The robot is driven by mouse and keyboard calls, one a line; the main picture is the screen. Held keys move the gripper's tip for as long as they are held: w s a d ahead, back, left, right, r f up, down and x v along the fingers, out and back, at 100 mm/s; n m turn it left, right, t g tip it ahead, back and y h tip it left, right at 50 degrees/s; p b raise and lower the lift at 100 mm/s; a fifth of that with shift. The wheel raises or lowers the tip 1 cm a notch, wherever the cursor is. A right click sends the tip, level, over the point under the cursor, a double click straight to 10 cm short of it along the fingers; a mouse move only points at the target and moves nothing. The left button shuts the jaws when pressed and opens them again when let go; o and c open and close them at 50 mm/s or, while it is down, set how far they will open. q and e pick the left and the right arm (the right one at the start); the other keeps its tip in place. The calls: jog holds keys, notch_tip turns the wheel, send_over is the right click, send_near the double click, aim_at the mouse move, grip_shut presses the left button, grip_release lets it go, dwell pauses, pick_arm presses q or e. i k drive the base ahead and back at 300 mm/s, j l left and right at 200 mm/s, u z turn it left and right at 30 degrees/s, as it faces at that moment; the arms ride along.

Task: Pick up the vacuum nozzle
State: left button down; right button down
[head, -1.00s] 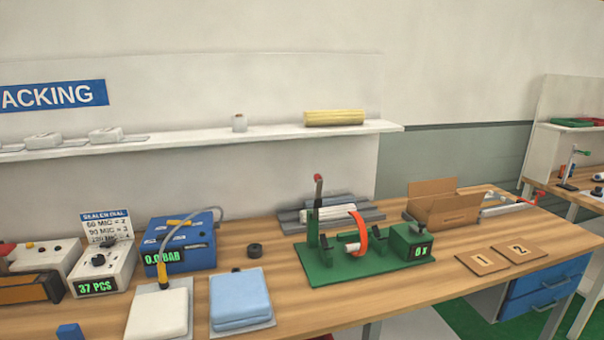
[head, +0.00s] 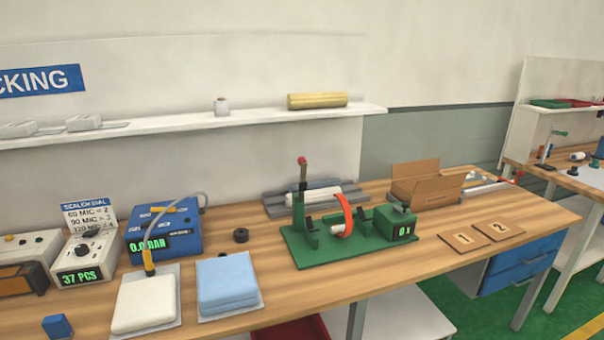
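The vacuum nozzle (head: 148,262) is a slim yellow and black piece. It stands upright at the back edge of the white folded pad (head: 146,303), in front of the blue vacuum unit (head: 184,232). A grey hose arcs from the top of the unit, whose display reads about 0.0 BAR. I cannot tell whether the nozzle touches the pad. Neither of my grippers is in view.
A light blue folded pad (head: 228,285) lies right of the white pad. A counting box (head: 82,258) reading 37 PCS stands left. A green fixture (head: 345,240), cardboard box (head: 428,185) and numbered tiles (head: 467,239) sit further right. A shelf (head: 200,124) runs above.

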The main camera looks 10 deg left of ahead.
aim_at(147, 257)
jog(key=u, duration=1.35)
jog(key=i+l, duration=0.05)
